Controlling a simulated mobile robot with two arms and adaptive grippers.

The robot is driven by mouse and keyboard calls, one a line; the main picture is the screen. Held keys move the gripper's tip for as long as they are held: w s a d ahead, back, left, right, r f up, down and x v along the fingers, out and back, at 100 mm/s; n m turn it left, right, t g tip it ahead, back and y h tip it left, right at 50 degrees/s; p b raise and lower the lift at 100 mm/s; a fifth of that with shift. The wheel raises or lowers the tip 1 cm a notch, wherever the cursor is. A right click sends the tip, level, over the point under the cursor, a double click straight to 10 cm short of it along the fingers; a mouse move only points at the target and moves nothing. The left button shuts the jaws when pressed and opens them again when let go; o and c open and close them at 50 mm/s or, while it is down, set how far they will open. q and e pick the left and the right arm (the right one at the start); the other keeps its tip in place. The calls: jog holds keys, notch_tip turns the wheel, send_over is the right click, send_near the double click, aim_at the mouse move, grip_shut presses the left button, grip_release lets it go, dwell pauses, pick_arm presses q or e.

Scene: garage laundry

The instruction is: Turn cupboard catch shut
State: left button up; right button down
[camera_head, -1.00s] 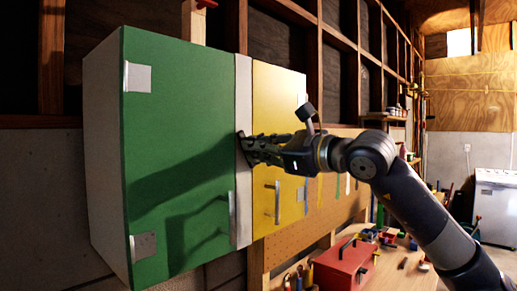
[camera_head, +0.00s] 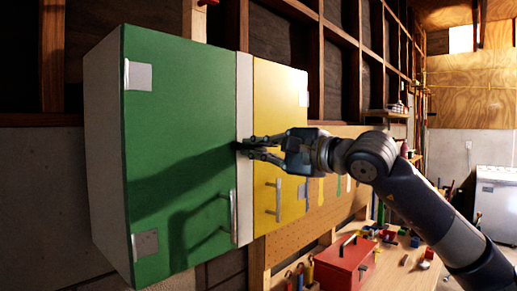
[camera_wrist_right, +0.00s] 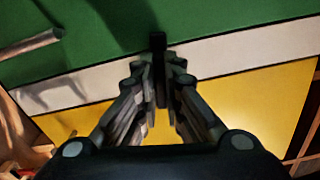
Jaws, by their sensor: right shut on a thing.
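The wall cupboard has a green door (camera_head: 175,180) on the left and a yellow door (camera_head: 280,110) on the right, with a white strip (camera_head: 244,205) between them. Both doors look closed. My right gripper (camera_head: 248,148) is at the strip, at about mid-height, its fingers closed around a small dark catch. In the right wrist view the catch (camera_wrist_right: 158,45) stands between the fingertips (camera_wrist_right: 158,68), crosswise to the white strip, with its end over the green door's edge. The fingers hide part of the catch. My left gripper is not in view.
A bar handle (camera_head: 233,215) is on the green door and another (camera_head: 278,202) on the yellow door, below my gripper. A red toolbox (camera_head: 343,265) and small items are on the workbench (camera_head: 405,270) at lower right. A white appliance (camera_head: 492,205) stands farther back.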

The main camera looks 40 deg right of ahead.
jog(key=shift+a+f+n, duration=0.1)
jog(key=shift+n, duration=0.9)
jog(key=c, duration=1.7)
grip_release()
